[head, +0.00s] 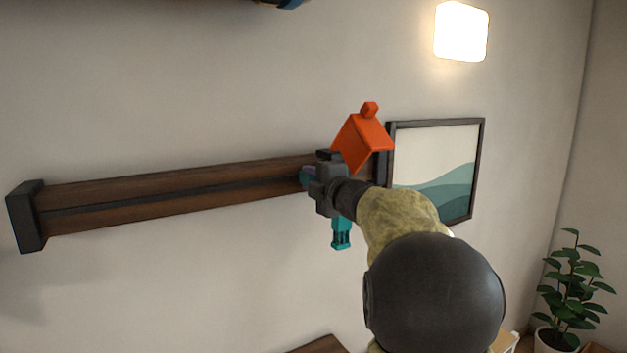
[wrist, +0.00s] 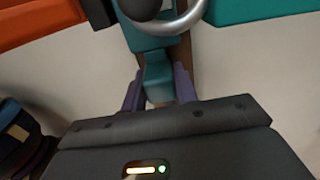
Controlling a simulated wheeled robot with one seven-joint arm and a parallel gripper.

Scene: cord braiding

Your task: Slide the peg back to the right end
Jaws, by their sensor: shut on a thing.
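A long brown wooden rail (head: 150,195) with a dark lengthwise groove runs along the wall in the head view. A dark block (head: 26,217) caps its left end. My gripper (head: 308,177) is at the rail's right part. In the wrist view, the purple fingers of my gripper (wrist: 158,92) are shut on a teal peg (wrist: 157,75). The rail's right end is mostly covered.
A framed picture (head: 437,165) hangs just right of the rail. A lit wall lamp (head: 461,31) is above it. A potted plant (head: 575,285) stands at the lower right. A metal ring (wrist: 185,22) shows beyond the peg. The wall below the rail's left part is bare.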

